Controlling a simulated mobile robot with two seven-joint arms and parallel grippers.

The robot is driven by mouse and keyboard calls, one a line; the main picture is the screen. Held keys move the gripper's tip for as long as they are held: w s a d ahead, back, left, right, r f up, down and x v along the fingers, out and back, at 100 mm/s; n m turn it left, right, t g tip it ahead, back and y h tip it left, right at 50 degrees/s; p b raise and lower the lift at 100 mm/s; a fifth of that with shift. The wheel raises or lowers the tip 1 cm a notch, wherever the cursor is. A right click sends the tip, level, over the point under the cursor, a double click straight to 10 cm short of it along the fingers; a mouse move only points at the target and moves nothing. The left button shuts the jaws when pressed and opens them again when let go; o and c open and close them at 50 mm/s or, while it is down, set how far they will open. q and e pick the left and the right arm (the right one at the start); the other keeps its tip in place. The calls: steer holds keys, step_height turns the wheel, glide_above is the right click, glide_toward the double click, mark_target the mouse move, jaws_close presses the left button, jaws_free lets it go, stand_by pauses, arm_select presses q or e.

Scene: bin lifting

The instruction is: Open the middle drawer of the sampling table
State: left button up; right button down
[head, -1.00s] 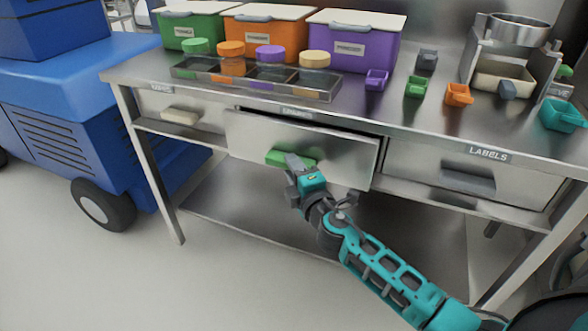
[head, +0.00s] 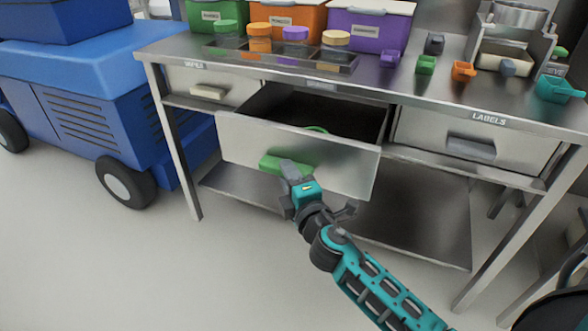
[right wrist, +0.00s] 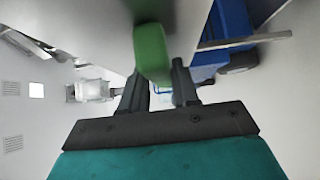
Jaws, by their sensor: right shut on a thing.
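The sampling table (head: 410,99) is a steel bench with a row of three drawers under its top. The middle drawer (head: 345,163) is pulled well out, and its dark inside shows with a green curved thing (head: 316,129) in it. Its green handle (head: 270,162) is on the front panel. My right gripper (head: 287,174) is at this handle and shut on it. In the right wrist view, the green handle (right wrist: 150,52) sits between the two dark fingers (right wrist: 157,82). My left gripper is not in view.
The left drawer (head: 235,86) and right drawer (head: 430,135) are shut. Bins, jars and small coloured scoops (head: 463,70) stand on the tabletop. A blue wheeled machine (head: 90,110) stands at the left. The floor in front is clear.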

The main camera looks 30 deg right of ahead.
arm_select(q)
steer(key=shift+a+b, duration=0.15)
steer(key=shift+b, duration=0.2)
arm_select(e)
steer(key=s+a, duration=0.4)
steer(key=a, duration=0.1)
steer(key=shift+s, duration=0.15)
steer(key=shift+a, duration=0.1)
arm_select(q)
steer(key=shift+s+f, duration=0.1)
arm_select(e)
steer(key=c, duration=0.9)
jaws_free()
